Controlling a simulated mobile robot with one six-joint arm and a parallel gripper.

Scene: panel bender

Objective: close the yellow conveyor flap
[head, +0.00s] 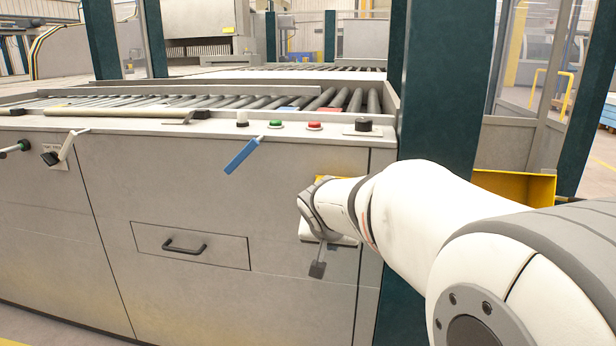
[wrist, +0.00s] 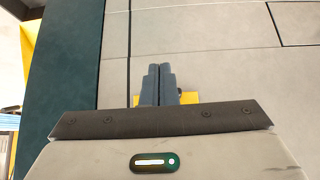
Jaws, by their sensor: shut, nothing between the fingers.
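A small yellow piece (head: 325,179) shows at the front of the grey cabinet, just above and behind my wrist in the head view. It shows at both sides of my fingers in the wrist view (wrist: 188,98). Most of it is hidden, so I cannot tell its angle, whether it is the flap, or whether I touch it. My gripper (head: 317,268) points down in front of the cabinet. Its two fingers (wrist: 158,70) are together and empty. A larger yellow tray-like part (head: 515,188) sticks out right of the dark green post, partly behind my arm.
The cabinet front has a drawer with a dark handle (head: 185,246) left of my gripper. A blue-handled lever (head: 243,155), green button (head: 275,124) and red button (head: 314,126) are along the top edge. Rollers (head: 260,101) lie behind. The dark green post (head: 437,85) stands close right.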

